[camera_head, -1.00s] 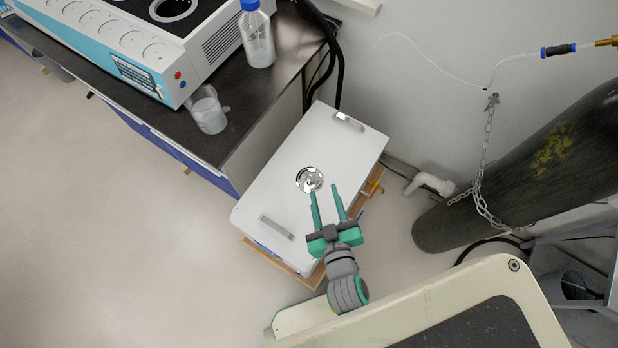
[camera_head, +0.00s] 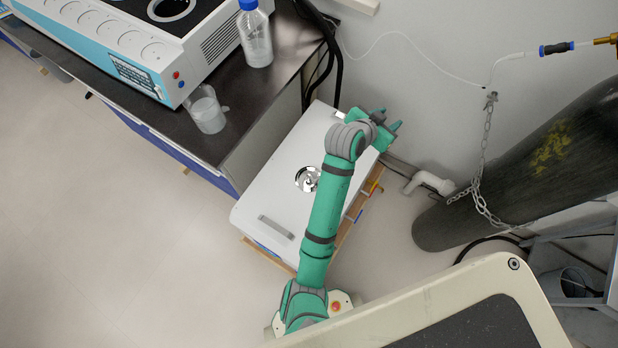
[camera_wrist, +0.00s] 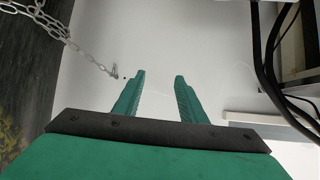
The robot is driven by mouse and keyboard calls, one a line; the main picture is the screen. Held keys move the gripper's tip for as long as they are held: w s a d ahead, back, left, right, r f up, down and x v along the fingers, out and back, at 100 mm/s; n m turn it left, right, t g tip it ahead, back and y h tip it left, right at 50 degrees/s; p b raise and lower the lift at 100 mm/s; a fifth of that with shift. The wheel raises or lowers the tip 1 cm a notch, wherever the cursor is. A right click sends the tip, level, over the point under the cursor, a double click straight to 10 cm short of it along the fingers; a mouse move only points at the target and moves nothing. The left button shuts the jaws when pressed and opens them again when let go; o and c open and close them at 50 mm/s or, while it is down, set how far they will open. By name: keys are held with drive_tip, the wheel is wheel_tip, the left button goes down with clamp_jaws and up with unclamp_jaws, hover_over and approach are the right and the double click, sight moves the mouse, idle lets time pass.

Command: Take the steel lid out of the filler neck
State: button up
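The steel lid (camera_head: 307,179) is a shiny round disc in the middle of the top of a white box (camera_head: 270,200). My arm passes just right of it and hides part of the box top. My gripper (camera_head: 391,119) is beyond the far right corner of the box, away from the lid. In the wrist view my gripper (camera_wrist: 160,76) has its two green fingers apart with nothing between them, facing the grey wall. The lid is not in the wrist view.
A dark bench (camera_head: 240,110) with a glass beaker (camera_head: 207,110) and a blue-capped bottle (camera_head: 256,35) stands left of the box. A dark gas cylinder (camera_head: 520,170) with a chain (camera_head: 484,165) is at right. Black hoses (camera_wrist: 272,60) hang at right in the wrist view.

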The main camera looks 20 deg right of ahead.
drive_tip(key=a+f+m+g+y, duration=0.3)
drive_tip(key=a+f+m+y, duration=0.2)
drive_tip(key=a+f, duration=0.3)
drive_tip(key=m+g+y, duration=0.1)
drive_tip(key=g+y, duration=0.1)
drive_tip(key=y, duration=0.3)
hover_over(309, 176)
wheel_tip(309, 176, down, 8)
drive_tip(key=shift+f, duration=2.95)
clamp_jaws()
